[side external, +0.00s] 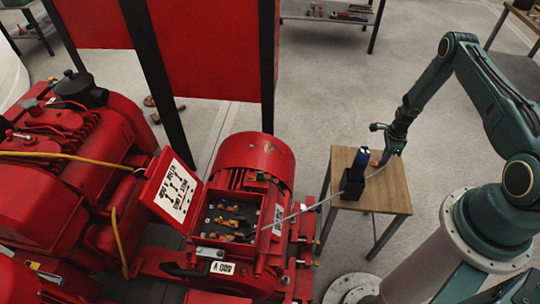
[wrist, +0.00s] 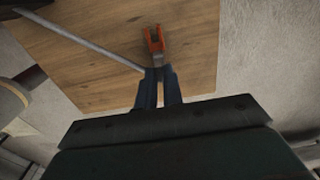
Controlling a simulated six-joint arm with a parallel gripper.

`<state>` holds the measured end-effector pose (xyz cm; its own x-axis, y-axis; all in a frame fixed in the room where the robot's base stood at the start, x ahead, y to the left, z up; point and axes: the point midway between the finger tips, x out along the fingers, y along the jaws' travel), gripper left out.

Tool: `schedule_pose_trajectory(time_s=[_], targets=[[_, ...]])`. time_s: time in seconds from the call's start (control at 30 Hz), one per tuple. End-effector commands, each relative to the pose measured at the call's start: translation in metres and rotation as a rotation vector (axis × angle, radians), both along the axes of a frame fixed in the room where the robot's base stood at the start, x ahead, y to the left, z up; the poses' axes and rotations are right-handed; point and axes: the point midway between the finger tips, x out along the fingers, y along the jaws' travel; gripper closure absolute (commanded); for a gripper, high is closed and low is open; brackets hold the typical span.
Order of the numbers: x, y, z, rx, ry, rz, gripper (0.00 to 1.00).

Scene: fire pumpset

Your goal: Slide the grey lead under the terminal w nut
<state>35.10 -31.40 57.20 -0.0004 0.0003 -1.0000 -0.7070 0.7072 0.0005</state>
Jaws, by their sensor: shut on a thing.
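The grey lead (side external: 325,203) runs from the open terminal box (side external: 270,233) on the red motor to the small wooden table. In the wrist view the grey lead (wrist: 95,40) comes in from the upper left to my fingertips. An orange fork-shaped end (wrist: 154,43) sticks out just beyond them. My gripper (wrist: 158,78) is shut on the lead at this end; in the side view my gripper (side external: 378,162) is over the table, well right of the box. Small terminals and nuts (side external: 232,222) show inside the box; I cannot tell which is w.
A black holder with a dark blue tool (side external: 356,172) stands on the wooden table (side external: 392,196), left of my gripper. The terminal box's open lid (side external: 173,190) stands up to its left. Red machinery and a yellow cable (side external: 70,156) lie farther left.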

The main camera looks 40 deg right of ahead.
Motion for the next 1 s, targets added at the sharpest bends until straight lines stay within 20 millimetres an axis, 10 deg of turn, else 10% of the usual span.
schedule_pose_trajectory(time_s=[1.0], targets=[[0.0,0.0,0.058,-0.001,-0.001,0.0,1.0]])
